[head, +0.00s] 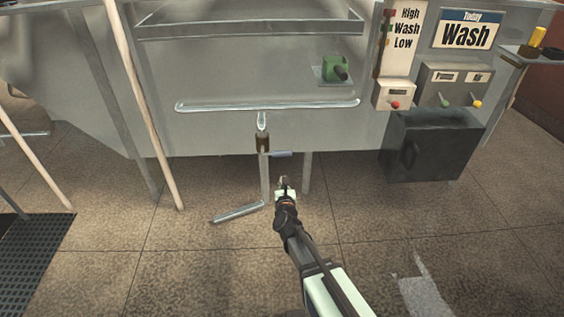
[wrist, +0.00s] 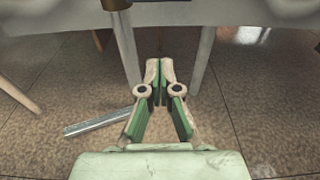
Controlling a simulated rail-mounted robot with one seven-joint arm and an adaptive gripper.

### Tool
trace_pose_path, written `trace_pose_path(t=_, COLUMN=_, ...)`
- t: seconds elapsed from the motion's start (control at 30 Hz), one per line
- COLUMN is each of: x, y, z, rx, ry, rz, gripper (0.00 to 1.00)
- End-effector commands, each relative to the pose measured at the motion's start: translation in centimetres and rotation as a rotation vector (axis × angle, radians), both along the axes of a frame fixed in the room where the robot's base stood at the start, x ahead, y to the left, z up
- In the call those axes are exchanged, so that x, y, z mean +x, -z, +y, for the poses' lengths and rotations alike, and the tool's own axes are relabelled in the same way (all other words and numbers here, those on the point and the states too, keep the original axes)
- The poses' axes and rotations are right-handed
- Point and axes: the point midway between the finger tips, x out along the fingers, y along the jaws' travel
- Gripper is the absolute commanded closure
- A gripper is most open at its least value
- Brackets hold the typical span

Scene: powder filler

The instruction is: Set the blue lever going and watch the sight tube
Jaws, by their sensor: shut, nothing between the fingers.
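A small blue lever (head: 281,154) sticks out to the right from a brown valve body (head: 262,142) under the grey tank. A clear, glassy horizontal tube (head: 268,105) runs across the tank front above it, possibly the sight tube; I cannot make out any contents. My gripper (head: 282,181) is below the lever, apart from it in the picture. In the wrist view my gripper (wrist: 160,66) is shut with nothing between its fingertips. The brown valve body's lower end (wrist: 116,4) shows at the top edge there; I cannot clearly make out the lever in that view.
A silver pipe (head: 238,212) lies low to the left of my gripper, also in the wrist view (wrist: 98,122). A green block with a dark knob (head: 335,69) is on the tank. A control box (head: 455,85) and dark bin (head: 430,145) stand right.

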Motion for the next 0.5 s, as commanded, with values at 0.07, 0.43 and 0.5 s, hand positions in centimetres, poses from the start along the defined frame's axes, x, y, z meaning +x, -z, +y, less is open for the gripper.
trace_pose_path(t=0.07, x=0.0, y=0.02, z=0.0, rx=0.016, ry=0.002, rz=0.002, gripper=1.0)
trace_pose_path(t=0.43, x=0.13, y=0.09, z=0.06, rx=0.018, ry=0.001, rz=0.005, gripper=1.0)
trace_pose_path(t=0.5, x=0.46, y=0.17, z=0.11, rx=0.018, ry=0.001, rz=0.004, gripper=1.0)
